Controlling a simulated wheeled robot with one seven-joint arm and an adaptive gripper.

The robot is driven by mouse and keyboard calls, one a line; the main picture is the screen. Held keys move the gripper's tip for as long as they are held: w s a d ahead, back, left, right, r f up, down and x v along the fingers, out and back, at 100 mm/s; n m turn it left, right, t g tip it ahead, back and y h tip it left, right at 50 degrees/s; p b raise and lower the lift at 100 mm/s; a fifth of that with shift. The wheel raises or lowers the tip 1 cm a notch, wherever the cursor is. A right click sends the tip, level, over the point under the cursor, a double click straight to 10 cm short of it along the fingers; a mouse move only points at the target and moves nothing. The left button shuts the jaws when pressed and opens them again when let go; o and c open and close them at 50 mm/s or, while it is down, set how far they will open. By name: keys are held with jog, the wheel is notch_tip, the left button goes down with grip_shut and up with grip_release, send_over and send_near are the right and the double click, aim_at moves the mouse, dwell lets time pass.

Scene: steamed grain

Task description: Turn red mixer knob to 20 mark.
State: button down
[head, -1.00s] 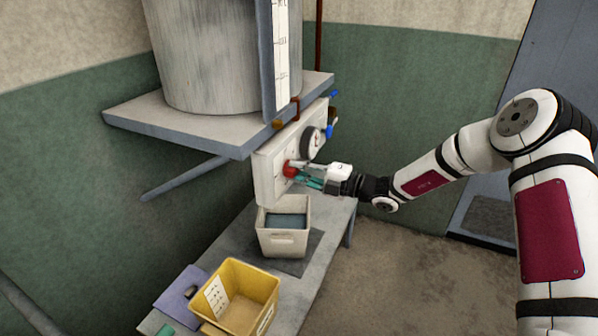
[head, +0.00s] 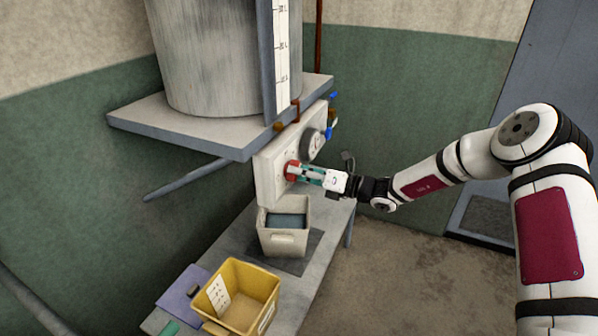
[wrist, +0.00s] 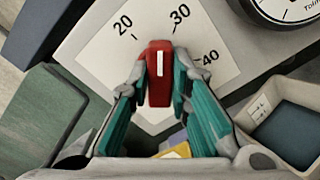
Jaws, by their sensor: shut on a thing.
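The red mixer knob (wrist: 159,48) is on a white dial plate (wrist: 95,45) marked 20, 30 and 40. In the wrist view its white pointer line points up the picture, between the 20 and 30 marks. In the head view the knob (head: 291,171) is at the lower part of the white panel (head: 270,180). My gripper (wrist: 160,72) has one teal-padded finger on each side of the knob and is shut on it. In the head view my gripper (head: 300,173) reaches the knob from the right. The fingers hide part of the dial.
A round gauge (head: 312,143) and blue-handled valves are beside the knob on the panel. A shelf (head: 180,130) bears a large metal vessel (head: 210,60) above. Below are a pale bin (head: 284,243) and a yellow bin (head: 240,315). Open floor lies right.

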jog(key=shift+s+f+n+p, duration=0.1)
jog(key=shift+n+p, duration=0.85)
jog(key=shift+n, duration=2.95)
jog(key=c, duration=1.5)
grip_release()
jog(key=v, duration=1.2)
jog(key=shift+n, duration=0.3)
